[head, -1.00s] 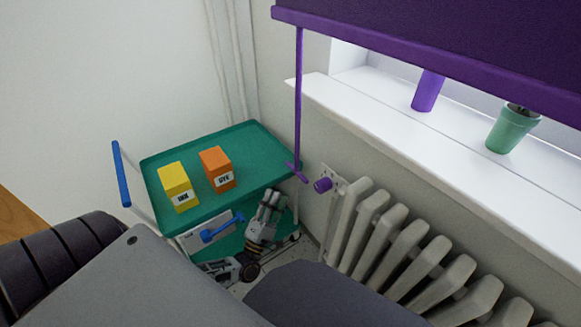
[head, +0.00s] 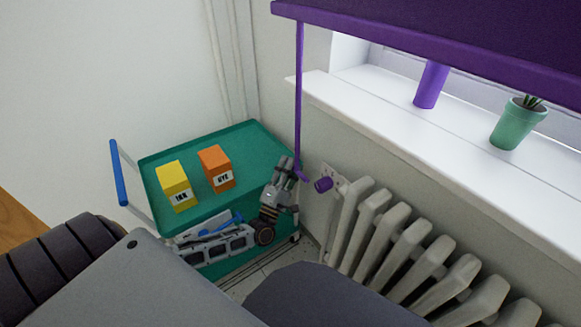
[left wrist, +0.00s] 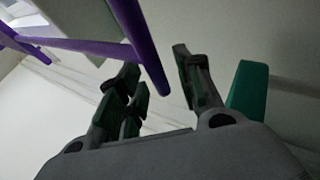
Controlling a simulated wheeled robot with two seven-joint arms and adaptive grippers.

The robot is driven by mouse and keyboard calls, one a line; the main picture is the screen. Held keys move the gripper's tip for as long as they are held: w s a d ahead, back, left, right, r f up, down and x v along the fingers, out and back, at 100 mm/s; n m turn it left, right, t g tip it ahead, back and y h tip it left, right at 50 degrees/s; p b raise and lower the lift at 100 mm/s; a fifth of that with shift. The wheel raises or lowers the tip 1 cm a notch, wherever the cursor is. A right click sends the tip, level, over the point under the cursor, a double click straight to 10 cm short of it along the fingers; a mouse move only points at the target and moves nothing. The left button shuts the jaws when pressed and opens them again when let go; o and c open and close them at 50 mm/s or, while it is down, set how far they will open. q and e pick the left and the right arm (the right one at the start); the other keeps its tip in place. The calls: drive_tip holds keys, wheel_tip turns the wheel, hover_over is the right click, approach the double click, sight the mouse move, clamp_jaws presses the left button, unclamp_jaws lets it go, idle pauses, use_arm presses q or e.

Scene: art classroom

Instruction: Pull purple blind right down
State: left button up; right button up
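The purple blind (head: 440,45) hangs at the upper right over the window, its lower bar above the sill. A thin purple pull rod (head: 298,95) hangs from the bar's left end to a small purple handle (head: 300,174). My left gripper (head: 287,168) is just left of the handle in the head view and partly covers it. In the left wrist view, my left gripper (left wrist: 160,85) is open, and a purple bar (left wrist: 146,45) has its end in the space between the fingers. Whether it touches them I cannot tell. My right gripper is not in view.
A green cart (head: 195,150) below holds a yellow box (head: 177,187) and an orange box (head: 216,168). A white radiator (head: 400,240) with a purple knob (head: 323,184) stands right of the handle. The sill (head: 400,105) bears a purple pot (head: 431,85) and a green pot (head: 517,124).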

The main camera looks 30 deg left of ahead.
use_arm(q)
drive_tip(key=shift+w+r, duration=0.2)
drive_tip(key=shift+w, duration=0.1)
drive_tip(key=shift+c, duration=0.3)
clamp_jaws()
